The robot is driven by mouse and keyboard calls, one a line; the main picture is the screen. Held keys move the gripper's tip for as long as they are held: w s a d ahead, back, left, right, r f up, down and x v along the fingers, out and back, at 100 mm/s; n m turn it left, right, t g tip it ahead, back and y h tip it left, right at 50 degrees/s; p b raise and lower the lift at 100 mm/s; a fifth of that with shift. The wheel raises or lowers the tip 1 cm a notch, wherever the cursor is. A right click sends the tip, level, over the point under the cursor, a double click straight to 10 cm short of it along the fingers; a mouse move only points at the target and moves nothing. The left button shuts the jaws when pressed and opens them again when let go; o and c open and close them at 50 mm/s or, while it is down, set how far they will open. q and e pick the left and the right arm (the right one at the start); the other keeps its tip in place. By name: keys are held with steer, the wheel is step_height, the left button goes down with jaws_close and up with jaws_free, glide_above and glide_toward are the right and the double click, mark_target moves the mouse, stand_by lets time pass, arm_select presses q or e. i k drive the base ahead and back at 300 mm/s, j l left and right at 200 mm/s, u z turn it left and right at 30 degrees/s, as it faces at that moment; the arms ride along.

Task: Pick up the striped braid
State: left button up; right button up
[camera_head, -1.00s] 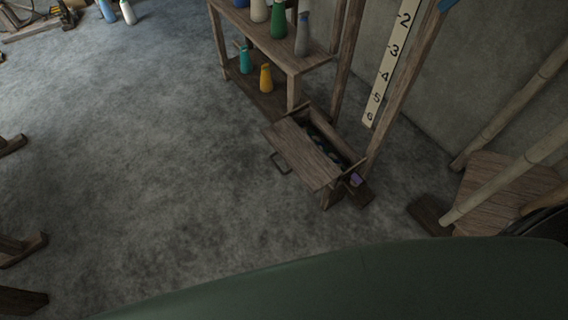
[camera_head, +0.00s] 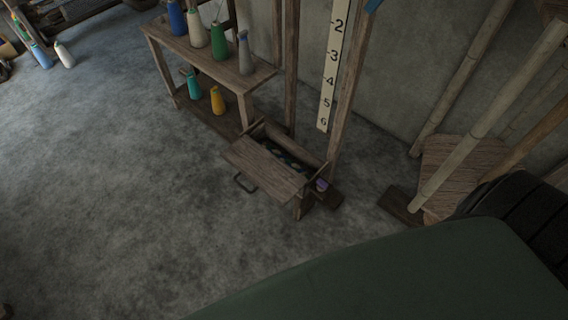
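I cannot make out a striped braid anywhere in the head view. A small wooden box (camera_head: 262,166) with a dark handle stands on the floor at the picture's middle. Its far side is open and shows small dark and pale items (camera_head: 283,152) inside, too small to tell apart. A small purple thing (camera_head: 321,185) sits at the box's right corner; I cannot tell what it is. Neither of my grippers is in view.
A wooden shelf (camera_head: 205,50) holds several thread cones behind the box. A numbered board (camera_head: 332,65) stands upright beside a post. Bamboo poles (camera_head: 490,115) lean over a wooden board (camera_head: 458,168) at right. The grey floor (camera_head: 120,200) at left is clear.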

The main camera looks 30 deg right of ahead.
mark_target(271, 148)
steer(key=j+z, duration=0.2)
steer(key=z, duration=0.15)
steer(key=k+j+z, duration=0.15)
steer(key=z, duration=0.2)
steer(key=k+j+z, duration=0.1)
steer(key=z, duration=0.25)
